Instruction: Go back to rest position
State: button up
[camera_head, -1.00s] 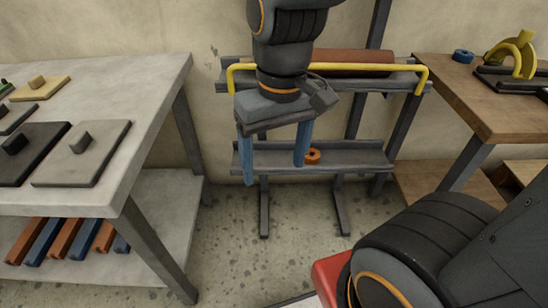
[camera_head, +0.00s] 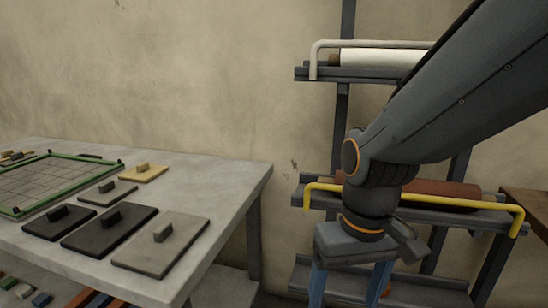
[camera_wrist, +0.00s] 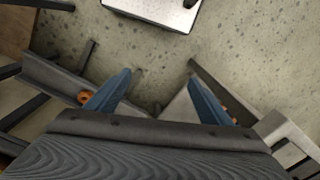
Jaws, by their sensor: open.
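My gripper (camera_head: 348,284) hangs pointing down in front of the rack, its two blue fingers apart with nothing between them. In the wrist view the fingers (camera_wrist: 160,76) are spread above the speckled floor. A red-brown roll (camera_head: 445,192) lies on the middle rack shelf (camera_head: 470,212) behind a yellow bar, partly hidden by my arm. A white roll (camera_head: 382,57) lies on the top shelf (camera_head: 350,76) behind a pale bar; my arm hides its right end. An orange ring (camera_head: 387,288) shows on the lowest shelf beside a finger.
A grey table (camera_head: 225,172) on the left bears several flat plates with knobs and a green-edged grid mat (camera_head: 60,178). Coloured bars lie on its lower shelf. A wooden table edge (camera_head: 528,210) stands at the right. The wall above the grey table is clear.

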jog(key=d+r+m+p, duration=0.2)
jog(key=d+r+p, duration=0.5)
jog(key=p, duration=0.6)
jog(key=shift+s+h, duration=0.15)
jog(key=shift+h, duration=0.15)
jog(key=shift+d, duration=0.1)
dwell(0.3)
